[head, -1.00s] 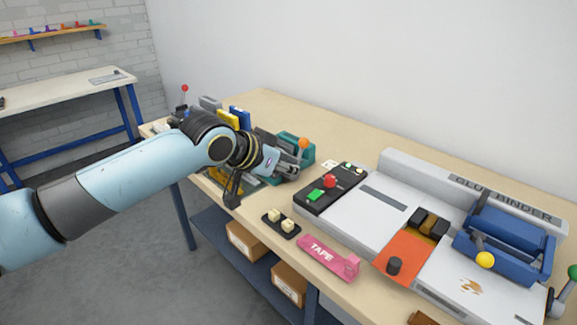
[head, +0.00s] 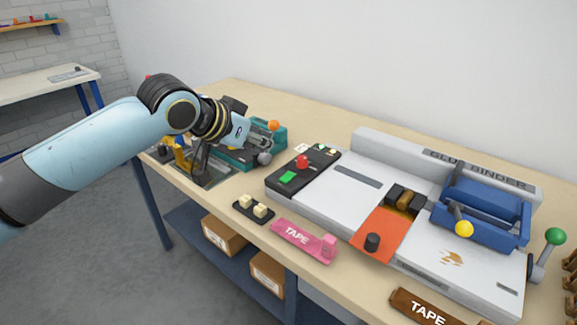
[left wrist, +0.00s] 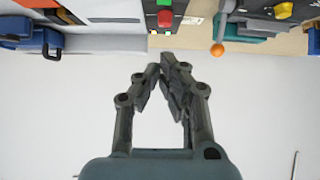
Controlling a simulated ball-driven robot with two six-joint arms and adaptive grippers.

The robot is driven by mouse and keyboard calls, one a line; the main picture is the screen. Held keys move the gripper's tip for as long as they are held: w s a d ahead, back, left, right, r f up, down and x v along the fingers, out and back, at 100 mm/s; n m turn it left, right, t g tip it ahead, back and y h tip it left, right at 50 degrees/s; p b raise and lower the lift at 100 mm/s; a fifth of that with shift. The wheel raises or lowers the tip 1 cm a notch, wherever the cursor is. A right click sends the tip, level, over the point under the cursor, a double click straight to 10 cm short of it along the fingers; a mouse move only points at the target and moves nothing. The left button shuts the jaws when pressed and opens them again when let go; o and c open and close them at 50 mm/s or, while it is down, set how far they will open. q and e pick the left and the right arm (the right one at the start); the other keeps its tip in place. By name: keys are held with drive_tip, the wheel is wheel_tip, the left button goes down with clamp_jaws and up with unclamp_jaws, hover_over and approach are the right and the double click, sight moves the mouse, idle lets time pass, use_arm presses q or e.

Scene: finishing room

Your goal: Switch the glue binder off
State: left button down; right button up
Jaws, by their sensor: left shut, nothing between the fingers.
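The glue binder (head: 335,185) is a long white machine on the workbench at the right of the head view. Its black control panel (head: 275,185), at its left end, carries a green button (head: 288,177), a red button (head: 302,161) and small lights (head: 326,149). In the left wrist view the red button (left wrist: 165,18) shows at the top edge, beyond my fingertips. My left gripper (head: 262,157) is shut and empty, above the bench to the left of the panel and apart from it. Its fingers (left wrist: 162,68) meet at the tips. My right gripper is out of view.
A teal device (head: 276,137) with an orange knob stands behind my left gripper. A small black two-button box (head: 253,208) and a pink tape dispenser (head: 303,241) lie in front of the binder. A blue clamp (head: 485,205) with a yellow knob sits on the binder's right part.

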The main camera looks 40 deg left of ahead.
use_arm(q)
hover_over(289, 176)
drive_tip(key=f, duration=0.6)
drive_tip(key=shift+s+d+f, duration=0.1)
drive_tip(key=shift+s, duration=0.25)
wheel_tip(289, 176, down, 3)
drive_tip(key=shift+w+r, duration=0.15)
drive_tip(key=shift+r, duration=0.05)
drive_tip(key=shift+f, duration=0.7)
drive_tip(key=shift+w+f, duration=0.2)
drive_tip(key=shift+f, duration=0.05)
drive_tip(key=shift+s, duration=0.2)
